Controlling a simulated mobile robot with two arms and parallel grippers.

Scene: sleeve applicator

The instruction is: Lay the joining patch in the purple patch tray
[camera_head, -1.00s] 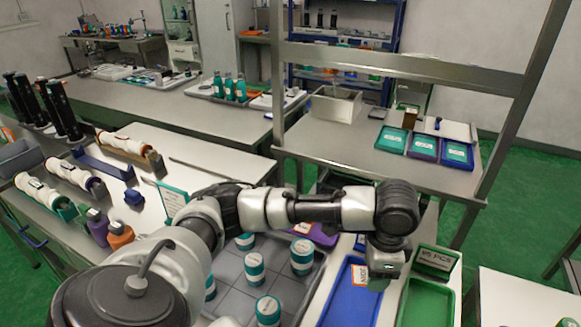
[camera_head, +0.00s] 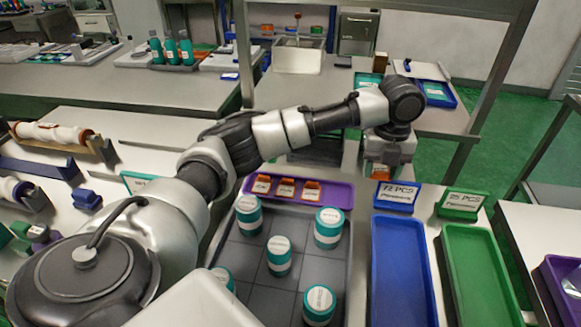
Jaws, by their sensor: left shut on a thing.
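The purple patch tray (camera_head: 338,196) lies behind the grey sectioned tray, near the middle of the view. Several orange patches with white labels (camera_head: 286,188) lie in a row in it. My left gripper (camera_head: 388,163) is at the right of the purple tray, above the bench and behind the blue tray. It is shut on an orange piece, seemingly the joining patch (camera_head: 408,148), which shows only in part at the jaws. My right gripper is not in view.
A steel frame post (camera_head: 243,60) rises behind my left arm.

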